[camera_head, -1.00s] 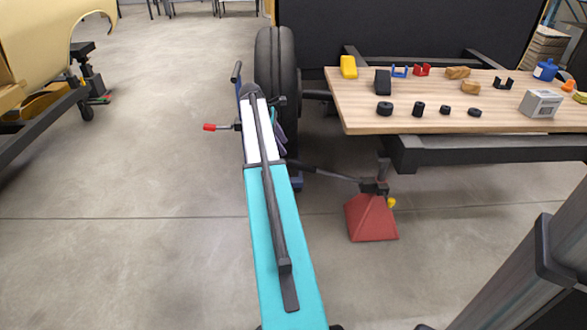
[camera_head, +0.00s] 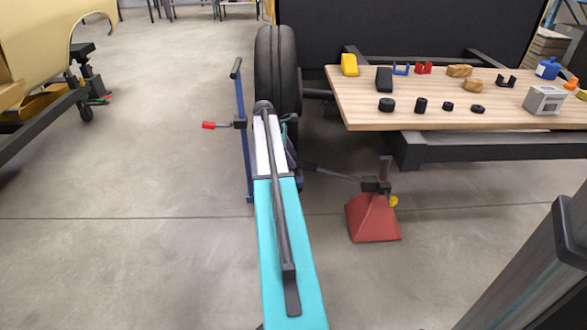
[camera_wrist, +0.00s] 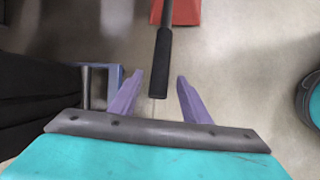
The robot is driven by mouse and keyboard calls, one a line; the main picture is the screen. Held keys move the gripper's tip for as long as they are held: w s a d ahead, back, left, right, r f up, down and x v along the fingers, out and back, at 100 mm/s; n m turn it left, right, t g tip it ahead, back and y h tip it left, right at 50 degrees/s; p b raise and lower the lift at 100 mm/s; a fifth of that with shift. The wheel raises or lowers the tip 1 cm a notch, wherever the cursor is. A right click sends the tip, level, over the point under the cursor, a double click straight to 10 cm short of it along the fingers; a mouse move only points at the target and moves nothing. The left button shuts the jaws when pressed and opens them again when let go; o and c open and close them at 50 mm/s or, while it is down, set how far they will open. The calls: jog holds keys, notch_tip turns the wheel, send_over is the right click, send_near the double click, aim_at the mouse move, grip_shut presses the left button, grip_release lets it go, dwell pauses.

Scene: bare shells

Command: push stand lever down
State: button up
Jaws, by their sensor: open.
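The red pyramid-shaped stand (camera_head: 372,218) is on the floor under the workbench's front edge; a piece of its red base also shows at the top of the wrist view (camera_wrist: 180,10). Its lever (camera_head: 335,173) is a thin dark rod reaching left toward my gripper. In the wrist view the lever's black grip (camera_wrist: 159,62) points down between the purple fingers of my gripper (camera_wrist: 160,78). The fingers are open, one on each side of the grip, with visible gaps. I cannot tell the height between them. In the head view my arm mostly hides the gripper.
The wooden workbench (camera_head: 360,115) with small parts is right of my arm. A black tyre (camera_head: 277,65) and a blue frame with a red-ended handle (camera_head: 209,125) stand close by my gripper. Open concrete floor lies to the left.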

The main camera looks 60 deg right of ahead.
jog(key=shift+b+x, duration=0.65)
jog(key=shift+x, duration=1.45)
jog(key=shift+c, duration=0.4)
